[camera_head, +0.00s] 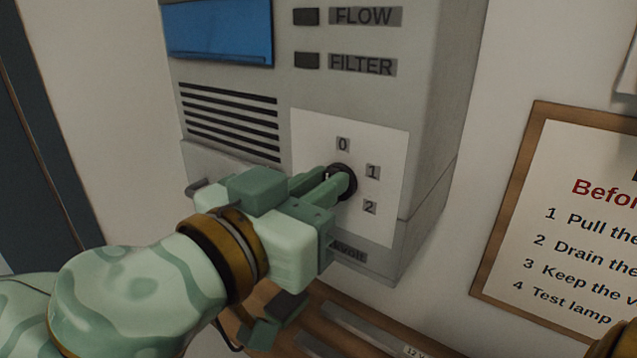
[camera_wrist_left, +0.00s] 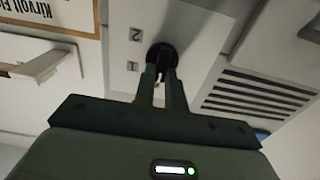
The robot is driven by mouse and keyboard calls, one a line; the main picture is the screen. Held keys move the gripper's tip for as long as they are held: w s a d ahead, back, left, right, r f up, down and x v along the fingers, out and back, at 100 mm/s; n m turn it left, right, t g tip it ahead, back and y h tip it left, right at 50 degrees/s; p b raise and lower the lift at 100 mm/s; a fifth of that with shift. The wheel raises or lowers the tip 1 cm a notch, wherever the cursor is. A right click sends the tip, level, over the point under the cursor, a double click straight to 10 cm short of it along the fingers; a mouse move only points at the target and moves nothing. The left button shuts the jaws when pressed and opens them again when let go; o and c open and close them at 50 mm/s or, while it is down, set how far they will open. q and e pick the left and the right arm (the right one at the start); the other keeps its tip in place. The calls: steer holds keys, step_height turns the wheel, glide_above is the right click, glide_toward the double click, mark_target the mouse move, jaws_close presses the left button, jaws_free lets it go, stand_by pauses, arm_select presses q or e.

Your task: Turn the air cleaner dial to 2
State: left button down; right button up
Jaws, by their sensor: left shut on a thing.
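The air cleaner (camera_head: 225,85) is a grey wall box with a white dial plate (camera_head: 390,150). The plate carries the marks 0 (camera_head: 343,144), 1 (camera_head: 373,171) and 2 (camera_head: 370,207). My left gripper (camera_head: 335,187) comes from the lower left and is shut on the dial's grip. In the left wrist view, both fingers reach the dial (camera_wrist_left: 161,52), with 2 and 1 to its left. The fingers cover much of the dial, and I cannot tell which mark it points to. My right gripper is not in view.
A blue panel (camera_head: 218,32), the FLOW and FILTER labels and a slotted vent (camera_head: 230,122) are on the cleaner's front. A wood-framed notice (camera_head: 570,220) hangs at the right. A wooden strip with grey bars (camera_head: 365,335) lies below the cleaner.

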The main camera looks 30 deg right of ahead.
arm_select(q)
steer(key=m, duration=0.8)
steer(key=f+m+b, duration=0.1)
steer(key=m, duration=0.7)
steer(key=s+f+m+b, duration=0.1)
steer(key=m, duration=0.6)
steer(key=shift+d+m, duration=0.2)
steer(key=shift+m, duration=0.2)
stand_by(0.5)
steer(key=c, duration=1.4)
jaws_free()
steer(key=shift+c, duration=0.2)
steer(key=shift+r, duration=0.1)
